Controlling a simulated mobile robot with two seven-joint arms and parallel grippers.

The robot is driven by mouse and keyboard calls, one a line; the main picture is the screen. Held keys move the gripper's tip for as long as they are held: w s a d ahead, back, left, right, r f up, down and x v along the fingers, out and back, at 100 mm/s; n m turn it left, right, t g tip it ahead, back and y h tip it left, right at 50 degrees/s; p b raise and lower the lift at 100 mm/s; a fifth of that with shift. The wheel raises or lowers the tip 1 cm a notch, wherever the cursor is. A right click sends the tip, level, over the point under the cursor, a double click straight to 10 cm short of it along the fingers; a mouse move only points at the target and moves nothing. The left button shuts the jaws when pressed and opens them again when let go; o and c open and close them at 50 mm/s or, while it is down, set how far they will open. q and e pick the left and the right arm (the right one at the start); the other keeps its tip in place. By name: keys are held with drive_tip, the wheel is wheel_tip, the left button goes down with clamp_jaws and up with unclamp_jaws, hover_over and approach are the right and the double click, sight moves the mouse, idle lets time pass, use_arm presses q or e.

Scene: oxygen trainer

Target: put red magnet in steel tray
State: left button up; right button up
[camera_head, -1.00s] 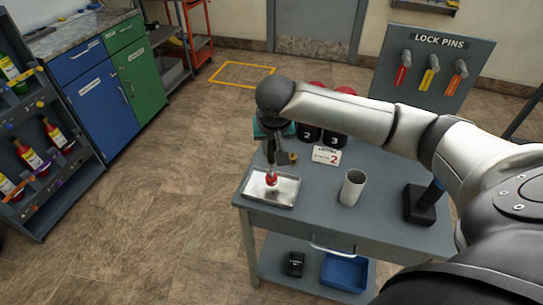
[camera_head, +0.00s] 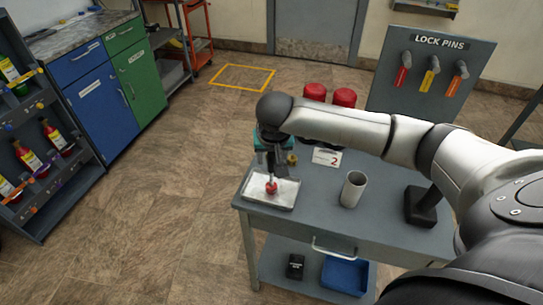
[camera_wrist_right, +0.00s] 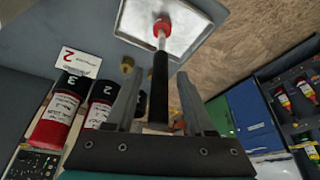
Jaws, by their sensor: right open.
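The red magnet (camera_wrist_right: 158,85) is a rod with a black handle, a thin steel shaft and a red tip. Its red tip (camera_head: 271,188) is over or on the floor of the steel tray (camera_head: 284,202); I cannot tell whether it touches. The tray also shows in the right wrist view (camera_wrist_right: 190,38). My right gripper (camera_head: 271,165) is above the tray, pointing down. In the right wrist view its fingers (camera_wrist_right: 158,98) are apart, with the black handle between them. My left gripper is not in view.
A white cup (camera_head: 353,189) stands right of the tray on the grey table (camera_head: 320,215). A white number card (camera_head: 327,157) and red-topped canisters (camera_head: 344,97) are behind. A lock pins board (camera_head: 430,75) stands at the back right. A blue bin (camera_head: 344,275) is on the lower shelf.

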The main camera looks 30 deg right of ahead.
drive_tip(key=shift+r, duration=0.15)
drive_tip(key=p+v, duration=0.2)
drive_tip(key=v, duration=1)
drive_tip(key=shift+p, duration=0.3)
